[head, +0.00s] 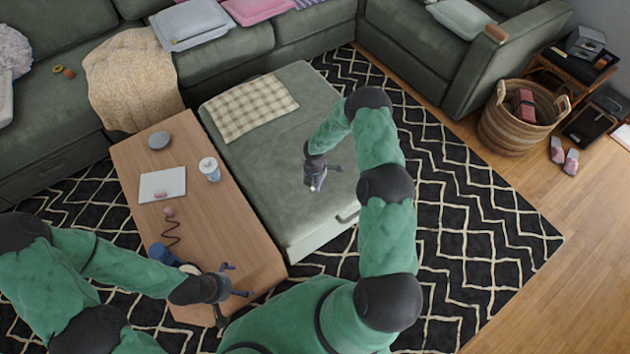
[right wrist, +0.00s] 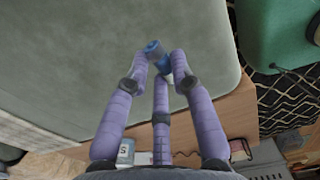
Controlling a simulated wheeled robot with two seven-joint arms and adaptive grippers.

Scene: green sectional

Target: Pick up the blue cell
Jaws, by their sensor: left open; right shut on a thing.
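The blue cell (right wrist: 153,49), a small blue cylinder with a greyish end, is between the fingertips of my right gripper (right wrist: 166,62) in the right wrist view. That gripper is shut on it, and the fingers hide part of the cell. In the head view my right gripper (head: 317,180) is over the green chaise seat (head: 262,150), and the cell is too small to make out there. The gap between cell and seat is hard to judge. My left gripper (head: 238,282) is open and appears empty over the near end of the wooden table (head: 225,225).
The table holds a white cup (head: 209,169), a white tablet-like slab (head: 162,184), a grey disc (head: 159,140) and a blue object (head: 160,253) near a coiled cord. A checked cloth (head: 248,108) lies on the chaise. Patterned rug (head: 470,220) is open at right.

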